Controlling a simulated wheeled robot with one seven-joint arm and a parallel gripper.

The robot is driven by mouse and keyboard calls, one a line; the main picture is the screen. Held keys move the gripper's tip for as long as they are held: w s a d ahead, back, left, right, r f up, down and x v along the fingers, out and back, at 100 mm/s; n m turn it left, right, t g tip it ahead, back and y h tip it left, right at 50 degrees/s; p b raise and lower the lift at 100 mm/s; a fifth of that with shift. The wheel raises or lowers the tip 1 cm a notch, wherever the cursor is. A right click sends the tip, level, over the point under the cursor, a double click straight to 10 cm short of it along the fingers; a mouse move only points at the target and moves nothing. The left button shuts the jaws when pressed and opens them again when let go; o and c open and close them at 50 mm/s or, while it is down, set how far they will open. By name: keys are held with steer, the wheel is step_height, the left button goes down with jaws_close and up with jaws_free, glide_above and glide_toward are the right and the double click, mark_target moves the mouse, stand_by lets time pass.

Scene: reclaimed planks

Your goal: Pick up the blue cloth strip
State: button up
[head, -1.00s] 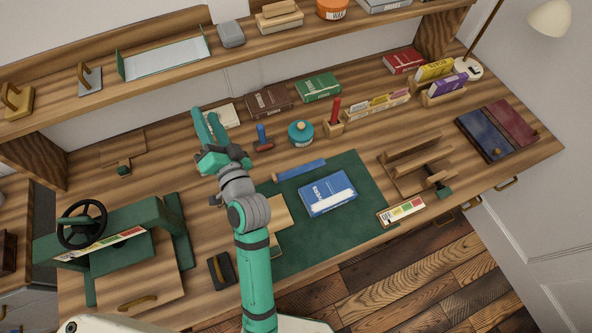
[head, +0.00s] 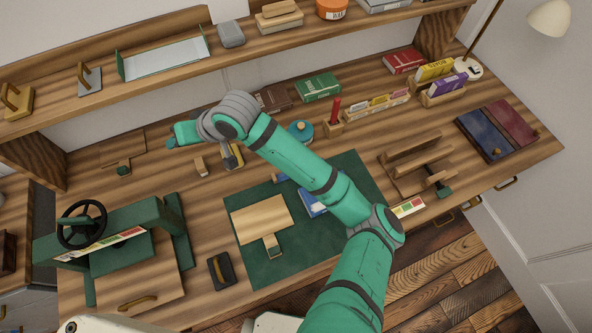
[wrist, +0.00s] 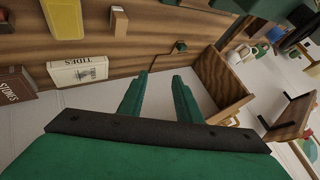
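The blue cloth strip (head: 280,178) lies on the green mat (head: 262,262). In the head view my arm covers most of it, and only a small end shows left of the arm. The wrist view does not show it. My gripper (head: 176,140) is over the back left of the bench, well to the left of the strip and apart from it. In the wrist view my gripper (wrist: 159,88) has its two green fingers spread, with nothing between them.
A wooden board (head: 262,217) and a partly hidden blue book (head: 312,203) lie on the mat. A green press (head: 120,245) stands at left. The shelf (head: 150,88) runs along the back. A cream book (wrist: 78,71) shows in the wrist view.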

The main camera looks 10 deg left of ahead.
steer(key=w+d+f+h, duration=0.2)
steer(key=d+f+h, duration=0.3)
steer(key=d, duration=0.5)
steer(key=m+g+h, duration=0.1)
steer(key=h, duration=0.3)
glide_above(274, 178)
step_height(274, 178, down, 2)
steer(key=f, duration=0.4)
steer(key=shift+s+d+f, duration=0.15)
steer(key=shift+s+f, duration=0.05)
steer(key=shift+s, duration=0.05)
steer(key=shift+w+f, duration=0.15)
steer(key=shift+f, duration=1.4)
steer(key=shift+w+f, duration=0.15)
steer(key=shift+f, duration=1.4)
steer(key=shift+c, duration=0.7)
jaws_close()
